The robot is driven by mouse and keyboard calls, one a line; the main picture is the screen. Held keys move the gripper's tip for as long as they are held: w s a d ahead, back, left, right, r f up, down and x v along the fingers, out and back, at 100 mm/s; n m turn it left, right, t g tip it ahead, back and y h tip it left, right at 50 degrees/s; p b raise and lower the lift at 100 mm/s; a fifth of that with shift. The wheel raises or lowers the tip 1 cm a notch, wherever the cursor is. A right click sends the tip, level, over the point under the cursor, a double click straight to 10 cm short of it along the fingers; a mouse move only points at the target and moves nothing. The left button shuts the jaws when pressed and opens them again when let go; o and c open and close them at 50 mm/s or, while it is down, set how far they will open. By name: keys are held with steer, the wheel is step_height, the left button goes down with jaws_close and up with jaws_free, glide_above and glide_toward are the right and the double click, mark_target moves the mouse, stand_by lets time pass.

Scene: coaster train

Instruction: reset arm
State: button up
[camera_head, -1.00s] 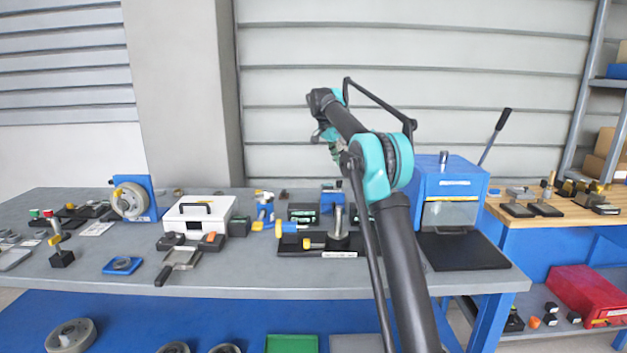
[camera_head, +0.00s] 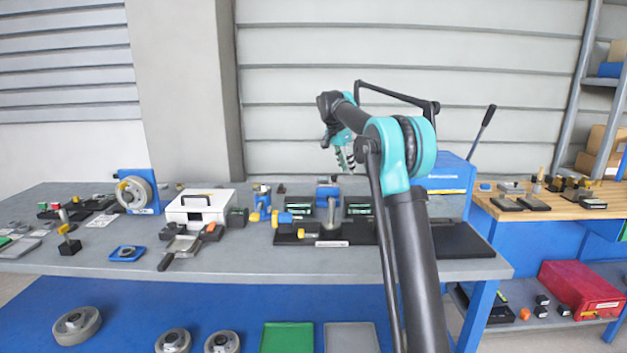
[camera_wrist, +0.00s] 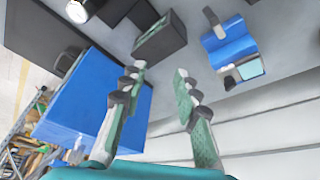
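My gripper (camera_head: 345,158) hangs above the back of the grey workbench (camera_head: 230,265) in the head view, partly hidden by my own arm. In the wrist view my gripper (camera_wrist: 160,78) shows two green-padded fingers set apart with nothing between them. Past the fingertips, a dark block (camera_wrist: 160,42) and a blue device (camera_wrist: 230,45) rest on the grey surface. The fingers appear apart from both.
A blue machine (camera_head: 448,180) with a long lever stands at the bench's right end. A white case (camera_head: 199,207), a blue device with a wheel (camera_head: 136,192) and several small tools crowd the bench. A wooden-topped bench (camera_head: 550,208) is at right.

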steer(key=s+d+f+n+y, duration=0.1)
steer(key=s+d+f+n, duration=0.1)
steer(key=s+f, duration=0.7)
steer(key=s+d+f+n+t+y, duration=0.1)
steer(key=s+f+n, duration=0.4)
steer(key=s, duration=1.9)
steer(key=s+d+f+n+y, duration=0.1)
steer(key=s+d+f+n, duration=0.2)
steer(key=s+f, duration=1)
steer(key=s, duration=0.3)
steer(key=shift+s+d+f+n+t, duration=0.3)
steer(key=shift+s+d+f+t, duration=0.05)
steer(key=shift+s+f+t, duration=0.05)
